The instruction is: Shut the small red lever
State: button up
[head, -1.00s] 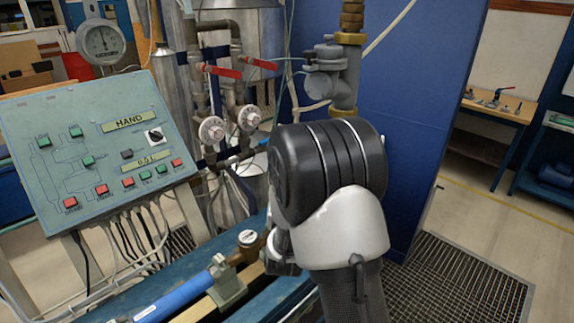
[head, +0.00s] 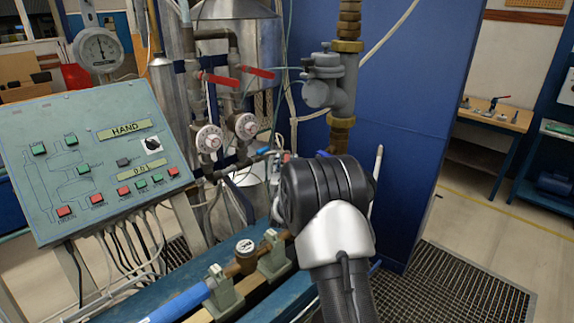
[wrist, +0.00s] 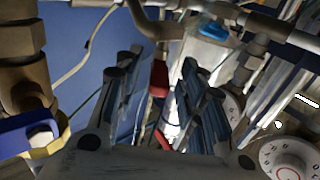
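Two red levers show on the grey pipes in the head view: the left one (head: 218,79) and the right one (head: 258,71). Both stick out to the right, nearly level. I cannot tell which is the small one. In the wrist view a red piece (wrist: 158,78) shows beyond and between the fingers, and more red lies lower between them. My gripper (wrist: 157,74) is open, with its two fingers apart and nothing visibly held. In the head view my wrist hides the gripper. I see no clear contact with a lever.
Two white dials (head: 209,139) sit below the levers. A control panel (head: 70,165) stands left. A thick vertical pipe (head: 342,95) rises behind my wrist. A blue pipe (head: 180,305) runs along the front bench. A floor grate (head: 465,285) lies right.

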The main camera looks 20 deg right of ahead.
jog(key=shift+w+d, duration=0.25)
jog(key=shift+w, duration=0.2)
jog(key=shift+c, duration=0.4)
grip_shut()
